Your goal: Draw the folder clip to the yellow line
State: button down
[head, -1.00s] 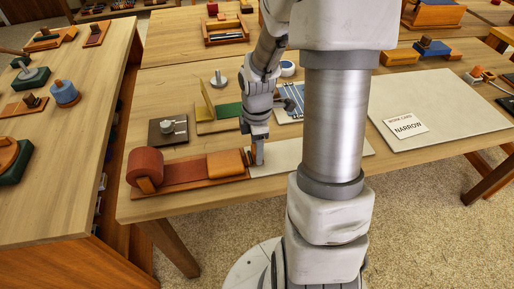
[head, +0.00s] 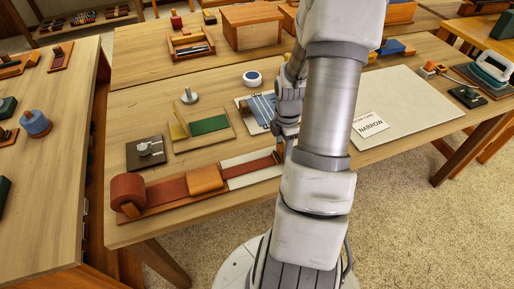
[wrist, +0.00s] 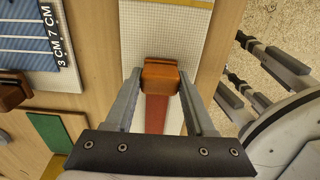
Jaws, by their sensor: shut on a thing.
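The folder clip is a small orange-brown block (wrist: 160,76) on the end of a red strip (wrist: 155,114) in the wrist view. My gripper (wrist: 160,84) is shut on it, one finger at each side. The red strip lies over a pale gridded board (wrist: 158,42). The yellow line (wrist: 190,3) crosses that board at the top edge of the wrist view, apart from the clip. In the head view, the strip runs from a red roll (head: 129,193) through an orange block (head: 205,179) onto the board (head: 240,172). My arm hides the board's right end there.
A blue ruled card (wrist: 25,35) and a green panel (wrist: 58,138) lie left of the board in the wrist view. A dark plate with a grey knob (head: 146,153) and a white round pot (head: 252,79) stand on the table. A work card (head: 370,126) lies on a pale mat.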

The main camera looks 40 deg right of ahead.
jog(key=d, duration=0.2)
jog(key=s+d+p, duration=0.1)
jog(key=d, duration=0.2)
jog(key=s+d+p, duration=0.1)
jog(key=d, duration=0.2)
jog(key=shift+s, duration=0.2)
jog(key=shift+c, duration=1.2)
grip_release()
notch_tip(320, 180, up, 18)
jog(key=p, duration=0.2)
jog(key=shift+f+p, duration=0.25)
jog(key=shift+p, duration=0.05)
